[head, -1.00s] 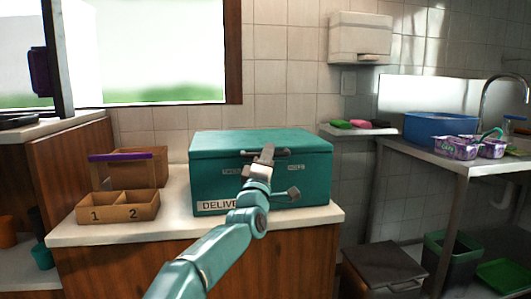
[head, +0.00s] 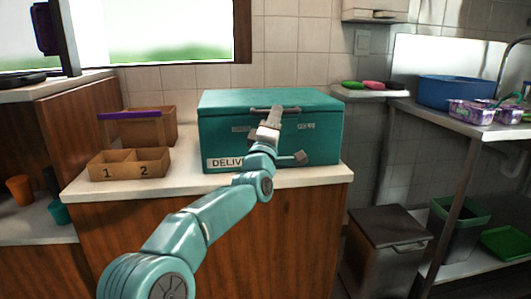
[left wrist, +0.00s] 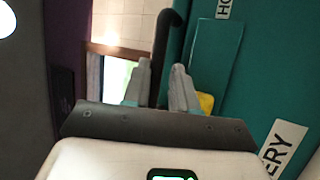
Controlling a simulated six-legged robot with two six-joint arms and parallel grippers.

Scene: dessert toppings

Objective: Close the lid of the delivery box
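The teal delivery box (head: 224,138) stands on the counter in the head view, with a white label low on its front. Its lid (head: 250,98) lies flat and level on top, and I see no gap under it. A dark bar handle (head: 296,109) runs along the upper front. My left gripper (head: 275,111) is at this handle, in front of the box. In the left wrist view, my left gripper's fingers (left wrist: 161,68) are apart, with the dark handle (left wrist: 162,45) between them; I cannot tell whether they touch it. My right gripper is not in view.
A wooden two-compartment tray (head: 128,165) marked 1 and 2 sits left of the box, before another wooden box (head: 160,125). The counter's front edge (head: 200,187) is bare. At right are a sink table with a blue basin (head: 455,92) and a lidded bin (head: 388,228).

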